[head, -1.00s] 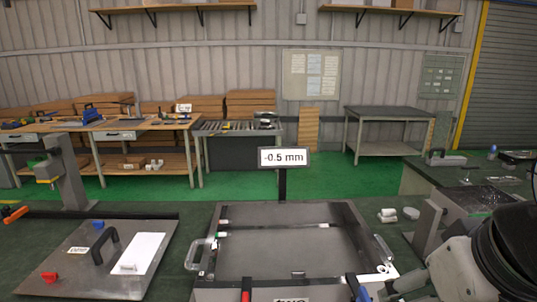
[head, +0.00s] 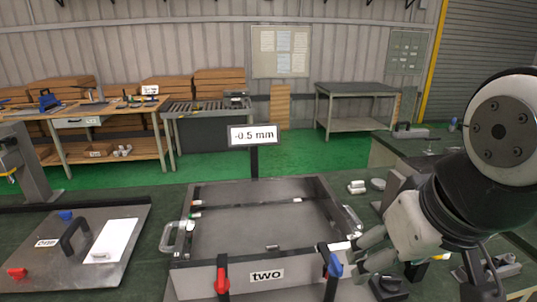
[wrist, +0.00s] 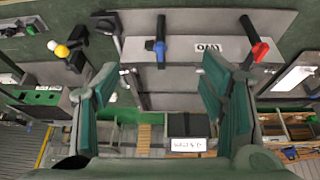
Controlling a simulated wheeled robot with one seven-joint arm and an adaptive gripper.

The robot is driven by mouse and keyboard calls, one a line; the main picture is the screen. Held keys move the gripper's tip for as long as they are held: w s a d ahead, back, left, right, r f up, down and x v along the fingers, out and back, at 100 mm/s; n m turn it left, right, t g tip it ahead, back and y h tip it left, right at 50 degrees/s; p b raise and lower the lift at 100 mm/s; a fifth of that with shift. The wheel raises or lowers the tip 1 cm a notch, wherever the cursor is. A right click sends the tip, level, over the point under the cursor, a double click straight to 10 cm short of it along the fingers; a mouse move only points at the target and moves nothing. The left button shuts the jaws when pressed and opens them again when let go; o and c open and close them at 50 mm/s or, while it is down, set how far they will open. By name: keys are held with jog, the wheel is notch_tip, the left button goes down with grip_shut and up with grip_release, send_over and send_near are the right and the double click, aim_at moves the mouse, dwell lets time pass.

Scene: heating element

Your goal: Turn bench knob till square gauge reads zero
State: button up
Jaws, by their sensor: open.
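The square gauge (head: 252,135) reads "-0.5 mm" on a white panel on a dark post behind the grey box marked "two" (head: 195,268). It also shows upside down in the wrist view (wrist: 187,145). A blue-ended handle (head: 334,264) and a red-ended handle (head: 222,280) stick out from the box's front. In the wrist view the blue handle (wrist: 160,48) and red handle (wrist: 260,50) are near the top.
A metal plate (head: 30,270) with a black handle, a white sheet, and red and blue pieces lies at left. A clear handle (head: 178,238) is on the box's left side. Small dark and yellow parts crowd the bench near my arm at right.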

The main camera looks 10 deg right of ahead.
jog(key=w+d+g+h, duration=0.1)
jog(key=w+d+g, duration=0.1)
jog(key=w+d, duration=0.25)
jog(key=m+g+y+p, duration=0.1)
jog(key=m+g+p, duration=0.2)
send_over(392, 277)
notch_tip(392, 277, down, 14)
notch_tip(392, 277, down, 14)
jog(key=shift+r+b, duration=0.2)
jog(key=shift+b, duration=0.5)
jog(key=c, duration=1.2)
jog(key=shift+o, duration=0.2)
jog(key=shift+s+r+n+p, duration=0.15)
jog(key=shift+n+p, duration=0.7)
jog(key=shift+n, duration=0.35)
jog(key=shift+n+p, duration=0.55)
jog(key=shift+n, duration=0.75)
